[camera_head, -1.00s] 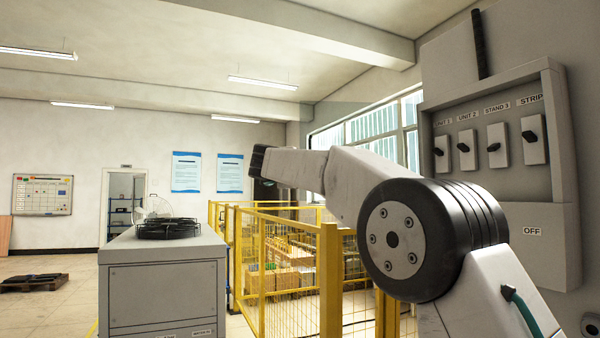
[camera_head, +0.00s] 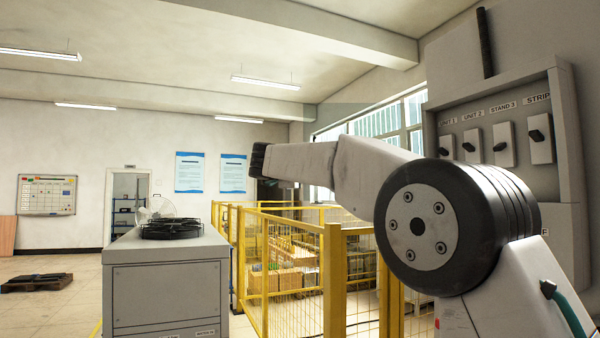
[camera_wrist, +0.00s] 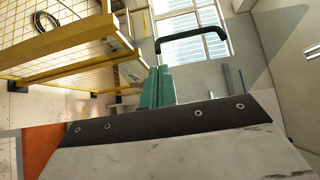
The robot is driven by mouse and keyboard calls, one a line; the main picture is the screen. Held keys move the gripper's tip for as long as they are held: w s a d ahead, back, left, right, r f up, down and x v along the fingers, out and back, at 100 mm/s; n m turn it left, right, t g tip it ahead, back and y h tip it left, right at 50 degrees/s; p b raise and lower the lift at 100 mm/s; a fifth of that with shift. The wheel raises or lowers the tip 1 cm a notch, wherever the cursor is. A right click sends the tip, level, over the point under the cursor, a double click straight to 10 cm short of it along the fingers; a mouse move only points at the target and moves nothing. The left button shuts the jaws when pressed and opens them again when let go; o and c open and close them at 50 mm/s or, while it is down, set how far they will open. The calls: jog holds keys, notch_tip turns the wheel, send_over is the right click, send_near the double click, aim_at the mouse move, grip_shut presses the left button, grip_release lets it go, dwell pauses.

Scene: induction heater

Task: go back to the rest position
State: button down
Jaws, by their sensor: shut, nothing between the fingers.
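My arm reaches in from the lower right in the head view, its upper link bent towards the left and ending in a black joint above the yellow fence. The switch panel (camera_head: 495,143) with several labelled switches is on the right wall, right of and behind my arm.
A grey cabinet (camera_head: 165,285) stands at the lower left with a black coiled item (camera_head: 170,229) on top. A yellow mesh fence (camera_head: 295,265) runs behind my arm and also shows in the wrist view (camera_wrist: 62,38). A dark pallet (camera_head: 37,283) lies on the far left floor.

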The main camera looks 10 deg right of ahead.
jog(key=s+a, duration=0.5)
jog(key=a, duration=0.3)
jog(key=shift+a, duration=0.4)
jog(key=a+f+n+t+y, duration=0.3)
jog(key=a+f+n+y, duration=0.3)
jog(key=a+n+y, duration=0.7)
jog(key=s+d+f+n+g+y, duration=0.2)
jog(key=s+f+n+g+y, duration=0.2)
jog(key=s+f+n+g, duration=0.5)
jog(key=s+d+f+n+g+h, duration=0.1)
jog(key=s+d+f+g+h, duration=0.1)
jog(key=s+d+f, duration=0.6)
jog(key=s+d+f+n+g+h, duration=0.1)
jog(key=s+d+f, duration=0.8)
jog(key=s, duration=1.1)
jog(key=s+d+f+g+h, duration=0.4)
jog(key=s+d+f, duration=0.4)
jog(key=s, duration=0.7)
jog(key=shift+d+f+n+g, duration=0.3)
jog(key=shift+d+n+g, duration=0.05)
jog(key=shift+n+g, duration=0.05)
